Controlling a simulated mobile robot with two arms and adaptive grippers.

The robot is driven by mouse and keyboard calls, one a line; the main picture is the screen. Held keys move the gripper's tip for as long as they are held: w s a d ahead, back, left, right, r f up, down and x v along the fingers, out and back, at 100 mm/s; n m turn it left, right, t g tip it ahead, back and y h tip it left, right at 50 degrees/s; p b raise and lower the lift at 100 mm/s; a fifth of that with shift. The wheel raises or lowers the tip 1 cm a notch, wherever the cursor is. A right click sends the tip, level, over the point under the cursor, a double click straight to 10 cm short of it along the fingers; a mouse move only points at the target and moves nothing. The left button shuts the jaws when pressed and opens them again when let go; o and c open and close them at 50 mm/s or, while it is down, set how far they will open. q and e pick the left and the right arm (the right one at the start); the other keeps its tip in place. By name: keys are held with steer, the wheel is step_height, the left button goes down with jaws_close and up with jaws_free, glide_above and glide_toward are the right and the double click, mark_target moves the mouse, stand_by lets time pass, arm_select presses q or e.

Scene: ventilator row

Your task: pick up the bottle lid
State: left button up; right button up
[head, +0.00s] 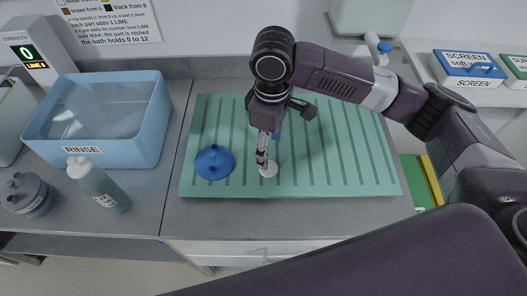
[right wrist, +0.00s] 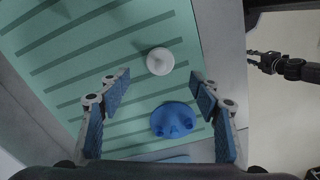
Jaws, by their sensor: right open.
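A small white round lid (head: 268,170) with a raised middle lies on the green ribbed mat (head: 350,150). In the right wrist view the lid (right wrist: 160,61) shows whole, just beyond the gap between my fingertips. My right gripper (head: 262,158) points down over the mat, close above the lid and partly in front of it in the head view. In the right wrist view my right gripper (right wrist: 158,80) is open, with nothing between its blue-padded fingers. My left gripper (right wrist: 268,62) shows small at the right of the right wrist view; its jaws are unclear.
A blue domed piece with knobs (head: 214,163) sits on the mat, left of the lid. A blue rinse tub (head: 100,120), a squeeze bottle (head: 98,184) and a grey lidded jar (head: 27,195) stand at the left. Screen boxes (head: 468,68) are at the right. The mat's right side is clear.

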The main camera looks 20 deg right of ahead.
mark_target(270, 164)
steer(key=f, duration=0.1)
steer(key=f+p, duration=0.1)
steer(key=f, duration=0.2)
steer(key=shift+s+f+p, duration=0.15)
steer(key=shift+s+p, duration=0.15)
steer(key=shift+p, duration=0.1)
steer(key=f, duration=0.2)
steer(key=shift+w+f, duration=0.25)
steer(key=shift+f, duration=0.3)
steer(key=shift+c, duration=0.5)
steer(key=c, duration=0.7)
arm_select(q)
steer(key=shift+s+r, duration=1)
steer(key=shift+s, duration=0.2)
arm_select(e)
steer(key=shift+c, duration=0.3)
